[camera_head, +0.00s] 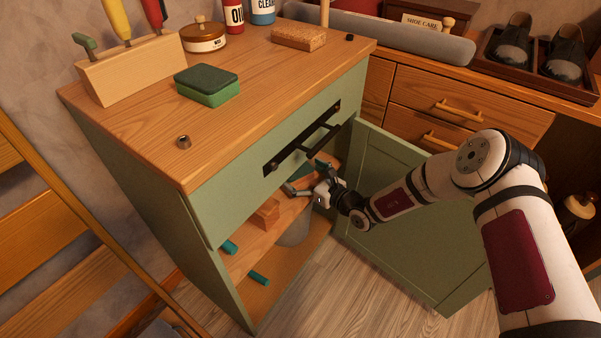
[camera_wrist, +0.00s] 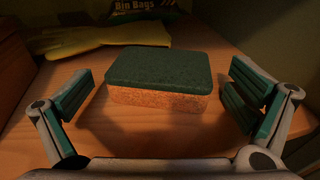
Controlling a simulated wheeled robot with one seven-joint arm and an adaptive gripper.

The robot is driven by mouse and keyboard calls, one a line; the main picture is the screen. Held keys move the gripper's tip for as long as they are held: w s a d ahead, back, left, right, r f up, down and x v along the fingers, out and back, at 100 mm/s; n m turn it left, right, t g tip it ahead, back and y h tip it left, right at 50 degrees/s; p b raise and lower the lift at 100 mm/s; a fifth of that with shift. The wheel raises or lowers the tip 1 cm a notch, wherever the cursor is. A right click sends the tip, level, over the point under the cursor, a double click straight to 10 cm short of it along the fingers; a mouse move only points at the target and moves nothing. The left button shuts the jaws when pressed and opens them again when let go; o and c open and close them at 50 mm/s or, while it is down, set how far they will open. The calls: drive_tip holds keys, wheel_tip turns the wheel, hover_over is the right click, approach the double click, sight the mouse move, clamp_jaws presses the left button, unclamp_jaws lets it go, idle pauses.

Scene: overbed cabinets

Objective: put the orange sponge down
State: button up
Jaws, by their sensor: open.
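The orange sponge (camera_wrist: 160,84), with a dark green scouring top, lies flat on the wooden shelf (camera_wrist: 110,150) inside the cabinet in the wrist view. My gripper (camera_wrist: 163,100) is open, with one finger on each side of the sponge and a visible gap to both. In the head view my gripper (camera_head: 309,186) reaches into the open green cabinet (camera_head: 240,200) at its shelf. Part of a dark green top shows just behind the gripper there, and the rest of that sponge is hidden.
Yellow gloves (camera_wrist: 100,38) and a bin bags pack (camera_wrist: 142,10) lie behind the sponge. The open cabinet door (camera_head: 400,220) stands right of my gripper. A wooden block (camera_head: 266,213) sits left on the shelf. A green sponge (camera_head: 208,86) rests on the cabinet top.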

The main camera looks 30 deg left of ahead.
drive_tip(key=p+v, duration=0.3)
drive_tip(key=v, duration=0.8)
drive_tip(key=shift+a, duration=0.1)
wheel_tip(320, 180, up, 14)
drive_tip(key=s+d+n+g+y, duration=0.1)
drive_tip(key=d+n+g, duration=0.1)
drive_tip(key=n+g, duration=0.3)
drive_tip(key=s+d+r+n+g+h, duration=0.2)
drive_tip(key=s+d+r+n, duration=0.25)
drive_tip(key=r, duration=0.25)
drive_tip(key=s+d+r+n+g+h, duration=0.1)
drive_tip(key=s+d+r+n, duration=0.2)
drive_tip(key=s+r+n, duration=0.35)
drive_tip(key=s+d+r+n+h, duration=0.2)
drive_tip(key=s+d+r+h, duration=0.15)
drive_tip(key=s+d, duration=0.3)
drive_tip(key=s+d+r+n+h, duration=0.2)
drive_tip(key=s+d+r+h, duration=0.1)
drive_tip(key=s+d+r, duration=0.3)
drive_tip(key=s+d+t+h, duration=0.2)
drive_tip(key=s+d, duration=0.4)
drive_tip(key=d, duration=0.3)
drive_tip(key=s+d+n+t+h, duration=0.1)
drive_tip(key=s+d+h, duration=0.4)
drive_tip(key=d, duration=0.5)
drive_tip(key=shift+s+d+t, duration=0.2)
drive_tip(key=shift+s+t, duration=0.3)
